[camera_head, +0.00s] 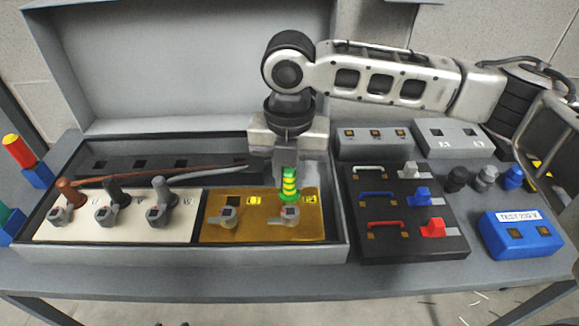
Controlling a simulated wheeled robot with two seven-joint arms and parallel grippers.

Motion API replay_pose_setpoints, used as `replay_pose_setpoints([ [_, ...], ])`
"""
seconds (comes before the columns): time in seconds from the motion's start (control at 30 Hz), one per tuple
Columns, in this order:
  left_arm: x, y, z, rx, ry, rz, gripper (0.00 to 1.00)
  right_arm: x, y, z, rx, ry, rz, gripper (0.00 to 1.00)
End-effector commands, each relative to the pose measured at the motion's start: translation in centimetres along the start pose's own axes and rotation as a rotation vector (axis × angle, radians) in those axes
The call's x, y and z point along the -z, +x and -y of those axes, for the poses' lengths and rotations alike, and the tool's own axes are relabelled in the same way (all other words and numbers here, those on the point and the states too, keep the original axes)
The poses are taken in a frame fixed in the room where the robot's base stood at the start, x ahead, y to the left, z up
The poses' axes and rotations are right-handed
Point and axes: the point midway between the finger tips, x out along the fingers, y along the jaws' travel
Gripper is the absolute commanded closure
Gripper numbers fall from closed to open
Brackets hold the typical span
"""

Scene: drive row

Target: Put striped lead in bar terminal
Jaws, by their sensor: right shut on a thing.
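The striped lead (289,184), green and yellow, stands upright between the fingers of my right gripper (287,168), which is shut on it. Its lower end is at the far side of the right-hand clamp (290,213) on the brass-coloured bar plate (255,232). I cannot tell whether it is inside the terminal or just above it. A second clamp (228,216) on the same plate, to the left, has no lead in it. My left gripper is not in view.
Brown (70,190), black (115,190) and grey (161,188) leads stand on the white plate (120,232) at the left. A black panel (410,245) with coloured links lies right of the box. A blue tester (520,240) sits at the far right.

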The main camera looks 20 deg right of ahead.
Motion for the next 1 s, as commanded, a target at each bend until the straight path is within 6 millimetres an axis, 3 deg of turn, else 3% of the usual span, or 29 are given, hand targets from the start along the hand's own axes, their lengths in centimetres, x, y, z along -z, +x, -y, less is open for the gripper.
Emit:
replay_pose_setpoints([
  [0.8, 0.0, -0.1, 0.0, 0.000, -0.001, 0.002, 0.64, 0.0, 1.6, 0.0, -0.001, 0.000, 0.001, 1.00],
  [0.83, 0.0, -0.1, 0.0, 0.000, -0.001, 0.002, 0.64, 0.0, 1.6, 0.0, -0.001, 0.000, 0.001, 0.71],
  [0.9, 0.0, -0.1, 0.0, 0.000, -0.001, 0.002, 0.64, 0.0, 1.6, 0.0, -0.001, 0.000, 0.001, 0.54],
  [1.0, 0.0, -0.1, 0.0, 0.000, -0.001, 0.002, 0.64, 0.0, 1.6, 0.0, -0.001, 0.000, 0.001, 0.54],
])
